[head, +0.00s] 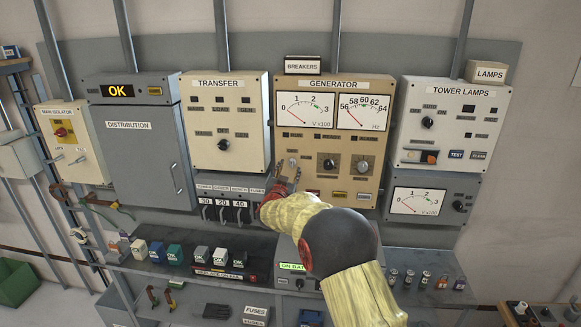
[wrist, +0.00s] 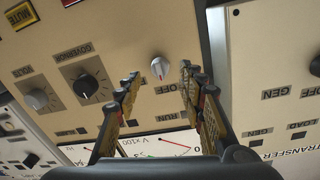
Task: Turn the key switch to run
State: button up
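The generator panel (head: 330,95) is a beige cabinet with two dial meters. In the wrist view the same panel (wrist: 130,30) appears upside down. A small silver switch knob (wrist: 160,67) with a red mark sits on it, close to OFF and RUN labels; I take it for the key switch. My gripper (wrist: 160,78) is open, its two fingers apart, with the knob showing in the gap just past the fingertips. I cannot tell whether they touch it. In the head view my gripper (head: 289,172) is at the panel's lower left and hides the switch.
The governor knob (wrist: 85,86) and a silver knob (wrist: 38,100) are on the same panel. The transfer cabinet (head: 223,120) stands to the left and the tower lamps cabinet (head: 450,125) to the right. A shelf with several small modules (head: 174,254) runs below.

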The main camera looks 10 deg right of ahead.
aim_at(291, 165)
jog(key=shift+x, duration=1.8)
jog(key=shift+c, duration=0.3)
grip_shut()
